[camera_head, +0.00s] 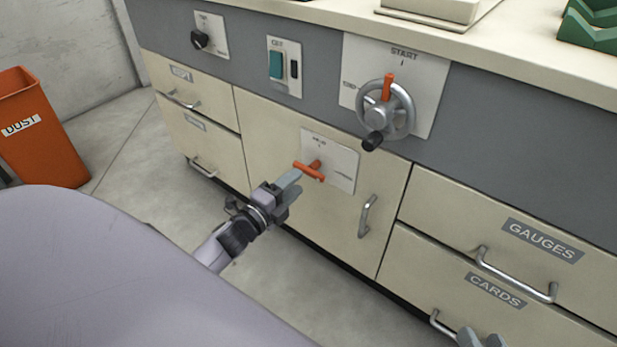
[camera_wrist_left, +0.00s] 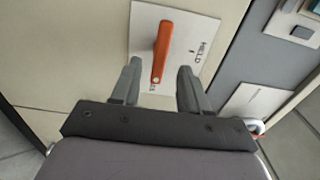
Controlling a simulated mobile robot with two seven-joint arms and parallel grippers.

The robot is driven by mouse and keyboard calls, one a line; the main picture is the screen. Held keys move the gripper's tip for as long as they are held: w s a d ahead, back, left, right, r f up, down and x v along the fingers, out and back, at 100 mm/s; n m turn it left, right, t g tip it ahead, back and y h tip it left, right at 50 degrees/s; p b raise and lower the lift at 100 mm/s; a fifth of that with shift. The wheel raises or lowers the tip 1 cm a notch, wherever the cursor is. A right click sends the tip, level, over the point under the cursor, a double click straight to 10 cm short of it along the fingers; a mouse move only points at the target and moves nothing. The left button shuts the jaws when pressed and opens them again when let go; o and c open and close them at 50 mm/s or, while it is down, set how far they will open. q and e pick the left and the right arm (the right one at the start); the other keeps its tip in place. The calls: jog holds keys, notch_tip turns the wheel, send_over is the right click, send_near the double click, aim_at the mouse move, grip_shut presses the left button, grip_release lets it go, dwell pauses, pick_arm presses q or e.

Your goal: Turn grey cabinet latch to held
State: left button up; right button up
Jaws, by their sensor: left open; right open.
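The cabinet latch is an orange bar handle (camera_head: 309,171) on a white plate (camera_head: 343,157) on the cream cabinet door. HELD is printed at the plate's top; another label, hard to read, is at its right. The bar lies roughly across the plate, toward the side label, not toward HELD. My left gripper (camera_head: 291,185) is open, close to the handle. In the left wrist view the handle (camera_wrist_left: 163,45) shows between the open fingers (camera_wrist_left: 160,68), not gripped; contact cannot be told. My right gripper (camera_head: 481,341) is open and empty at the bottom edge, mostly out of frame.
A handwheel (camera_head: 396,118) with a dark knob sits above the latch, marked START. A door pull (camera_head: 367,215) is right of the latch. Drawer handles (camera_head: 515,275) stick out at right. A green switch (camera_head: 276,65) is above left. An orange dust bin (camera_head: 40,140) stands far left.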

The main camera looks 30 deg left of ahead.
aim_at(306, 173)
pick_arm(q)
jog(key=shift+w+d+b, duration=0.15)
jog(key=shift+w+b, duration=0.35)
jog(key=shift+w, duration=1.1)
jog(key=shift+w+d+b, duration=0.1)
jog(key=shift+w+b, duration=0.35)
jog(key=shift+w, duration=1.1)
grip_shut()
